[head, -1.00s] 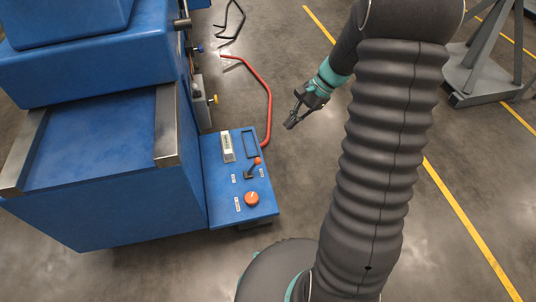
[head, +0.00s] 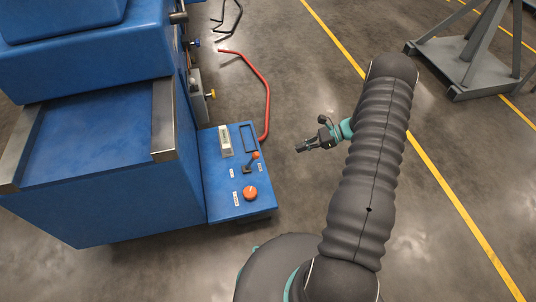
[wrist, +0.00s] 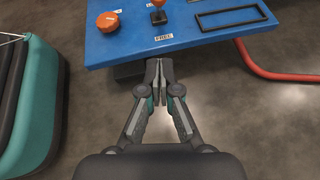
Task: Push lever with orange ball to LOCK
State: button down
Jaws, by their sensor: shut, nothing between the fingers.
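The lever with the orange ball (head: 256,155) stands on the blue control panel (head: 212,160), between two small labels. In the wrist view its orange ball (wrist: 158,3) is cut by the top edge, and a label reading FREE (wrist: 164,37) lies on the near side of its base. I cannot read a LOCK label. My gripper (head: 300,148) is to the right of the panel, apart from the lever and pointing left. In the wrist view my gripper (wrist: 159,68) is shut and empty, its tips just short of the panel's near edge.
A red bent pipe (head: 266,95) runs beside the panel. The large blue machine (head: 110,205) stands left. A grey stand (head: 470,75) is far right. Floor between is clear.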

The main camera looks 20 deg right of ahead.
send_near(252, 160)
jog(key=shift+w+a+f+p, duration=0.15)
jog(key=shift+w+a+f, duration=0.15)
jog(key=shift+a+f, duration=0.35)
jog(key=shift+w+a+f+p, duration=0.15)
jog(key=shift+w+a+f, duration=0.1)
jog(key=shift+a+f, duration=0.4)
jog(key=shift+r, duration=0.3)
